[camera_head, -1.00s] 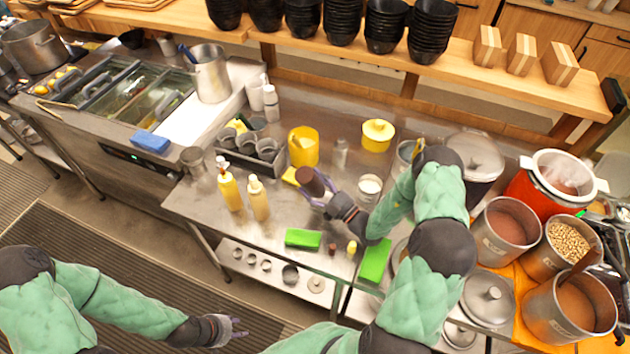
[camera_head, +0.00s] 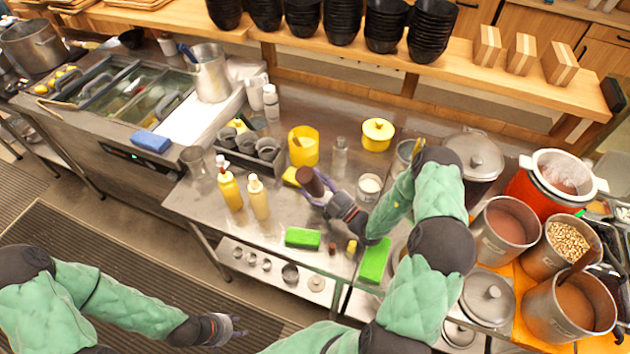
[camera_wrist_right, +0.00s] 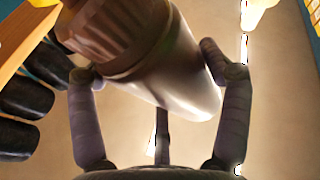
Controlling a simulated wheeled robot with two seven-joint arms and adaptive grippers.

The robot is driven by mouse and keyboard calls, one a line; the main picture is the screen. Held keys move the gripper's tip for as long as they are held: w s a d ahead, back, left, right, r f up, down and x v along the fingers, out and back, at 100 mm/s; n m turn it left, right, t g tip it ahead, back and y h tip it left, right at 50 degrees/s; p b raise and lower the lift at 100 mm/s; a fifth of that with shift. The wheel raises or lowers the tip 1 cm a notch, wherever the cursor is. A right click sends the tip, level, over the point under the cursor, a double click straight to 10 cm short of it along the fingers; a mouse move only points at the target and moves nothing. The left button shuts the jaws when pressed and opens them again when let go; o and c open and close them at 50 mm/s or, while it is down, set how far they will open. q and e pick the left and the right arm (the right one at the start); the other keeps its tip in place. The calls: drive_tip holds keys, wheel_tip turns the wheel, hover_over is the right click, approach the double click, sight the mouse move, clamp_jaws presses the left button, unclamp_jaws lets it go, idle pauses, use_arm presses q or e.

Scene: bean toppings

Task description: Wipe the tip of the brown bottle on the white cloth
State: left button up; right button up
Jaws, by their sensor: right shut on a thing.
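The brown bottle (camera_head: 311,181) is held tilted over the steel counter in the head view. I cannot tell whether the bottle touches the counter. A white flat piece (camera_head: 196,122) lies at the left beside the metal jug; I cannot tell whether it is the cloth. My left gripper (camera_head: 236,327) is open and empty above the floor at lower left.
A yellow container (camera_head: 303,147), a lidded yellow pot (camera_head: 377,134) and a white-filled cup (camera_head: 369,186) stand nearby. Green sponges (camera_head: 303,237) lie near the front edge. Large pots (camera_head: 504,229) crowd the right.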

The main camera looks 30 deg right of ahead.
drive_tip(key=shift+s+d, duration=0.1)
drive_tip(key=shift+s, duration=0.05)
idle(0.4)
drive_tip(key=shift+s+d+p, duration=0.5)
drive_tip(key=shift+s+d, duration=1.1)
drive_tip(key=shift+s, duration=0.25)
drive_tip(key=shift+f, duration=0.1)
wheel_tip(320, 180, up, 6)
drive_tip(key=p, duration=0.5)
drive_tip(key=shift+p, duration=0.3)
